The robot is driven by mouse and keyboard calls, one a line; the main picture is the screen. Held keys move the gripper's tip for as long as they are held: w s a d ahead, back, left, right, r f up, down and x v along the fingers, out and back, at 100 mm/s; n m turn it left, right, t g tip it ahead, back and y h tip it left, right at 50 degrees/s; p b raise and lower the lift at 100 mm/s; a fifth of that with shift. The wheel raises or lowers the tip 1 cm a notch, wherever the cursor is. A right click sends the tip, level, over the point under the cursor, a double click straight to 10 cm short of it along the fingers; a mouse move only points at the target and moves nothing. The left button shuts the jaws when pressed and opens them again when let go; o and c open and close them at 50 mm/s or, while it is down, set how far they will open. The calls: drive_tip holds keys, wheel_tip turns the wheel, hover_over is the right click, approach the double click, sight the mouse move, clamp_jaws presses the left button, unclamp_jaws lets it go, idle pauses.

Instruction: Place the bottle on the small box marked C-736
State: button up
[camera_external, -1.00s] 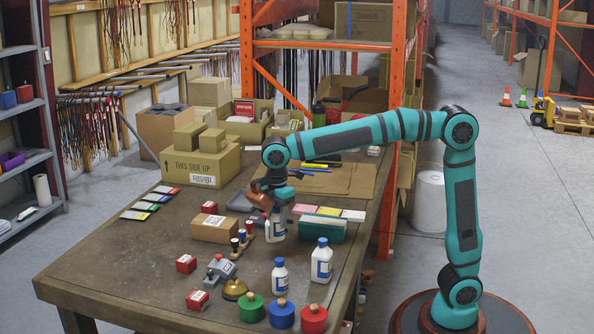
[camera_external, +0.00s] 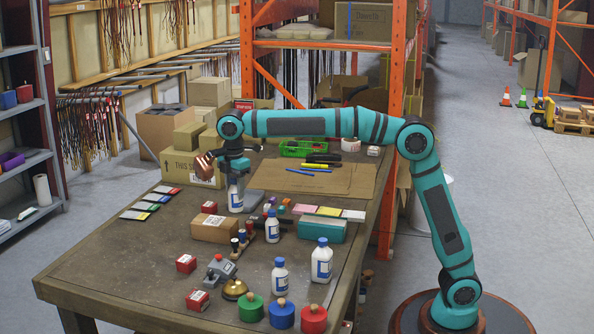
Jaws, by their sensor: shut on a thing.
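My gripper (camera_external: 237,179) points down over the far left part of the table. It is shut on a white bottle (camera_external: 236,199) with a blue label, held upright. I cannot tell how far the bottle's base is above the table. Small red boxes with white labels stand on the left of the table: one (camera_external: 209,207) just left of the held bottle, one (camera_external: 186,263) nearer, and one (camera_external: 197,299) near the front edge. A small brown box (camera_external: 214,229) with a white label stands just in front of the held bottle. The mark C-736 is not readable on any of them.
Other white bottles stand at the middle (camera_external: 272,228), front (camera_external: 280,277) and right (camera_external: 321,262). Stamps (camera_external: 240,243), a grey device (camera_external: 221,269) and a brass bell (camera_external: 234,289) crowd the middle. A large carton (camera_external: 192,172) stands behind my gripper. The front left tabletop is clear.

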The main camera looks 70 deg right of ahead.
drive_tip(key=w+d+r, duration=0.2)
drive_tip(key=w+d, duration=0.3)
drive_tip(key=w, duration=0.6)
drive_tip(key=shift+d+f, duration=0.1)
drive_tip(key=shift+f, duration=4.95)
drive_tip(key=shift+f, duration=0.1)
drive_tip(key=o, duration=1)
